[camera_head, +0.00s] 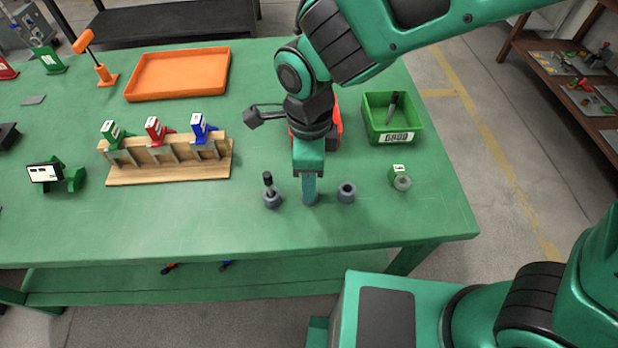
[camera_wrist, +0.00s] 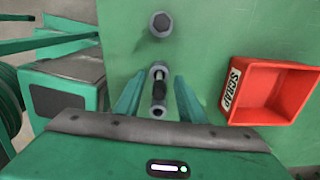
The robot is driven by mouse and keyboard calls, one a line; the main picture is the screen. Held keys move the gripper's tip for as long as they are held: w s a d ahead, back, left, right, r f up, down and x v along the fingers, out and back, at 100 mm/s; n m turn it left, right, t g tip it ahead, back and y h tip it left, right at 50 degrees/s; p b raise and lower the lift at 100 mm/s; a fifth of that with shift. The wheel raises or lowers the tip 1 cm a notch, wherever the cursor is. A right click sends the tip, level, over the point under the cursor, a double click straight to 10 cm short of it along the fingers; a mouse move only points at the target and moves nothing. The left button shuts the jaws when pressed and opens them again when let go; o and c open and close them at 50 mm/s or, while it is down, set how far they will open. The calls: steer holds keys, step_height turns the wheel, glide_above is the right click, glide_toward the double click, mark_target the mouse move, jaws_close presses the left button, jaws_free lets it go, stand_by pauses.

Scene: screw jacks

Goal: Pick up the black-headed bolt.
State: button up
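The black-headed bolt (camera_head: 268,180) stands upright in the left grey round holder (camera_head: 272,200) in the head view. My gripper (camera_head: 310,195) points down just right of it, apart from it. In the wrist view my gripper (camera_wrist: 158,100) has its two fingers spread wide. A dark shaft (camera_wrist: 158,92) shows in the space between them, with no finger visibly touching it. I cannot tell which piece it is. A grey hexagonal-looking top (camera_wrist: 161,24) lies above it. The right grey holder (camera_head: 346,192) is empty. The middle spot is largely hidden by my gripper.
A red scrap bin (camera_wrist: 273,90) stands close behind my gripper. A green bin (camera_head: 411,133) and a small green-labelled piece (camera_head: 400,178) are at right. A wooden rack (camera_head: 168,172) stands left and an orange tray (camera_head: 178,75) behind it. The front table strip is clear.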

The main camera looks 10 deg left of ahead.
steer(key=shift+f, duration=0.1)
jaws_close()
